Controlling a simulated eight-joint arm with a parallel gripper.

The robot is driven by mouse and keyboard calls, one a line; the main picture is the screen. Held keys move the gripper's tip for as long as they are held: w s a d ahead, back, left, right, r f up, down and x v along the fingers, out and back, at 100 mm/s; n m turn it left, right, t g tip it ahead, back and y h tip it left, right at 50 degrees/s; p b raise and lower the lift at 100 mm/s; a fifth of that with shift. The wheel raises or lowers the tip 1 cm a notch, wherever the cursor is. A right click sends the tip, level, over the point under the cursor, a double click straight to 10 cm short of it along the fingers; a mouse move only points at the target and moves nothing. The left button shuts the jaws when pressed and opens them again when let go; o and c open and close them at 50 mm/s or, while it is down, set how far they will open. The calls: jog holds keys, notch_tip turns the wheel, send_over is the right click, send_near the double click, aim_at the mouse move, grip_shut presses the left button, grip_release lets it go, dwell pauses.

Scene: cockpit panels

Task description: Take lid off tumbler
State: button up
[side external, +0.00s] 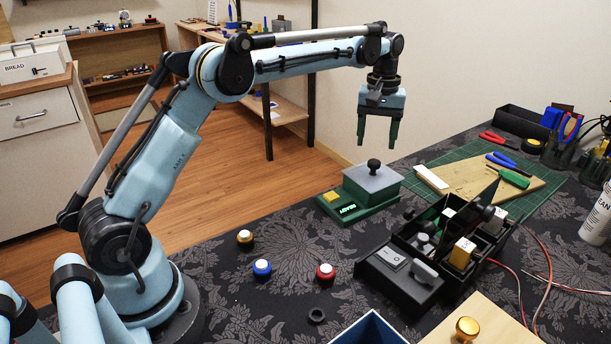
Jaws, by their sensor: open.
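No drinking tumbler shows; the lidded thing here is a green box (357,191) on a green base with a lit display and a yellow button. Its grey lid (388,181) lies flat on top and has a black round knob (374,165). My gripper (377,142) is open and empty, with its fingers pointing down. In the picture it hangs just above the knob, apart from it. From this one view I cannot tell whether it is exactly over the knob in depth.
Blue, red and yellow-based buttons (262,268) sit at the front left. A cutting mat (465,160) with a wooden board and tools lies behind right. Patterned cloth left of the box is clear.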

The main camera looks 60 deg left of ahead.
aim_at(374, 161)
jog(key=shift+d+f, duration=0.2)
jog(key=shift+f, duration=3.35)
jog(key=c, duration=1.1)
jog(key=shift+c, duration=0.2)
jog(key=shift+r, duration=0.15)
